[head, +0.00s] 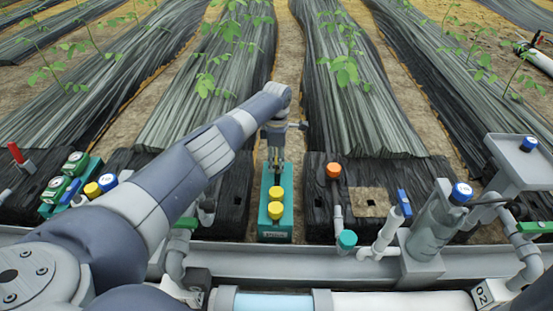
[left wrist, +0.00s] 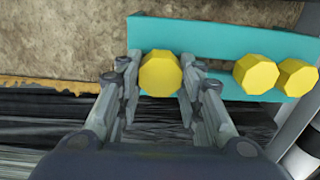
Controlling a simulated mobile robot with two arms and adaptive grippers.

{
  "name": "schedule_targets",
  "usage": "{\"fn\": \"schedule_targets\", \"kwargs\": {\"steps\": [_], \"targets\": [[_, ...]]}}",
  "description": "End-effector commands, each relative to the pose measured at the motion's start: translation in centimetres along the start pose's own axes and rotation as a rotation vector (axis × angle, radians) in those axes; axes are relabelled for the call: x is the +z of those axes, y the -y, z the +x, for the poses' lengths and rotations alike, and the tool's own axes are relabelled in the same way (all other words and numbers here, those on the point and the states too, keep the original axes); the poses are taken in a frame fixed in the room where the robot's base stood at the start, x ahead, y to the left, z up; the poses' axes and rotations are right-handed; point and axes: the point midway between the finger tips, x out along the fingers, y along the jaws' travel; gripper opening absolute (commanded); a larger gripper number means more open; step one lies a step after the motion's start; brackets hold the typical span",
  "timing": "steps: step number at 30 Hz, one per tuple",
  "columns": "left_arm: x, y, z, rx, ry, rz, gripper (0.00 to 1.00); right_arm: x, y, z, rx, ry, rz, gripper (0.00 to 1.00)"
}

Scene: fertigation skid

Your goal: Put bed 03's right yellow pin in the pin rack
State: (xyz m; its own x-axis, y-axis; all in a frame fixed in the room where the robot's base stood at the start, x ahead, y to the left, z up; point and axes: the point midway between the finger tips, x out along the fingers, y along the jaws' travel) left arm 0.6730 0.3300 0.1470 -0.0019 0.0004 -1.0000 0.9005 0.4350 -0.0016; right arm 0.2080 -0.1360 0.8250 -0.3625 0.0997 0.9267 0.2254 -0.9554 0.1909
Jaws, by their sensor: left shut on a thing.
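My left gripper (head: 275,160) is at the rack's far end, pointing down. In the left wrist view its fingers are shut on a yellow pin (left wrist: 161,74), whose head overlaps the teal rack (left wrist: 225,40). I cannot tell whether this pin is seated or just above the rack. The other two yellow pins (left wrist: 256,74) are to its right. My right gripper is out of view.
An orange cap (head: 333,170) and a teal cap (head: 347,239) are right of the rack. A grey rail (head: 330,260) runs in front.

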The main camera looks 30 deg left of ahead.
Motion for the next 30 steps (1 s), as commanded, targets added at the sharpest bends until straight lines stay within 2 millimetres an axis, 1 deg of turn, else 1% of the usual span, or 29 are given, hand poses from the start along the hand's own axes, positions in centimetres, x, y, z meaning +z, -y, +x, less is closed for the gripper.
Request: {"fn": "schedule_targets", "kwargs": {"steps": [13, 27, 28, 29, 30], "targets": [[0.0, 0.0, 0.2, 0.0, 0.0, 0.001, 0.12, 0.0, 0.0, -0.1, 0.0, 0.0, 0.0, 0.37], [0.1, 0.0, 1.6, 0.0, 0.001, 0.002, 0.12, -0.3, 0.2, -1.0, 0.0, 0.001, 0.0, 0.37], [0.1, 0.0, 1.6, 0.0, 0.001, 0.002, 0.36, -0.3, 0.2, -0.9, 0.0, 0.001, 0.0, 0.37], [0.1, 0.0, 1.5, 0.001, 0.0, 0.002, 0.43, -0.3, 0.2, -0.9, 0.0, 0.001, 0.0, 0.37], [0.1, 0.0, 1.5, 0.0, 0.0, 0.002, 0.52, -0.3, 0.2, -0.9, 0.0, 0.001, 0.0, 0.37]]}}
